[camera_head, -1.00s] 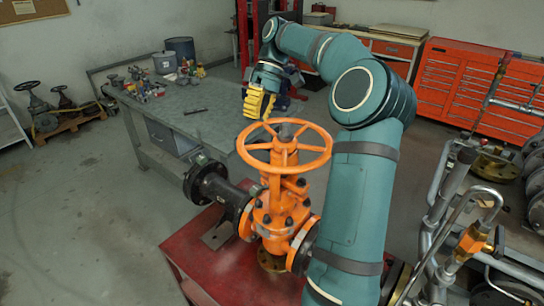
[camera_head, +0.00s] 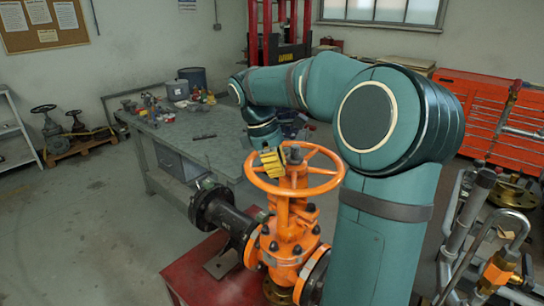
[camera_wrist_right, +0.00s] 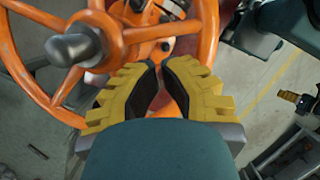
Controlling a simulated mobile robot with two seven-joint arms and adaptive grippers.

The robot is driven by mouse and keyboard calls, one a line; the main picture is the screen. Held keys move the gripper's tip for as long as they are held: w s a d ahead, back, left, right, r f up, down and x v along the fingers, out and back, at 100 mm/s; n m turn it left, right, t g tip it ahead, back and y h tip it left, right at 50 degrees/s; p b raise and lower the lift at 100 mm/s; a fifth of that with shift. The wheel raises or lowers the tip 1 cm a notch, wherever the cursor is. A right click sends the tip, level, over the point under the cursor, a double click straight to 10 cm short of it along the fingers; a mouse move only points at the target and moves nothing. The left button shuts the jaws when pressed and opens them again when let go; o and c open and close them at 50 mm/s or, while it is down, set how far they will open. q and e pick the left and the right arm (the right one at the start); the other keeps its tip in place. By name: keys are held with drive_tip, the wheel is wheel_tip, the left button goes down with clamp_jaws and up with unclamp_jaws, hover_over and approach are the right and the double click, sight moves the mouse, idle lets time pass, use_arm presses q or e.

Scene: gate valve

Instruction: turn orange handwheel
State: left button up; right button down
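The orange handwheel (camera_head: 322,184) sits level on top of an orange gate valve (camera_head: 287,240). My right gripper (camera_head: 272,160), with yellow ribbed fingers, is at the wheel's far-left side, pointing down near its rim. In the right wrist view, the handwheel's hub and grey stem (camera_wrist_right: 75,47) are left of my right gripper (camera_wrist_right: 160,64). Its fingertips are together with nothing visible between them, just below a spoke. Whether they touch the wheel cannot be told.
The valve stands on a red table (camera_head: 195,270), with a black flanged pipe (camera_head: 215,210) on its left. A grey workbench (camera_head: 215,150) with small parts is behind. Metal piping (camera_head: 470,215) is at the right.

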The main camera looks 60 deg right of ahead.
drive_tip(key=x, duration=0.2)
drive_tip(key=shift+s+f, duration=0.1)
drive_tip(key=shift+f, duration=0.2)
drive_tip(key=shift+s+n+p, duration=0.25)
drive_tip(key=shift+n+p, duration=0.1)
drive_tip(key=shift+n, duration=0.05)
drive_tip(key=shift+s+d+n+p, duration=0.1)
drive_tip(key=shift+s+n+p, duration=0.05)
drive_tip(key=shift+n+p, duration=0.15)
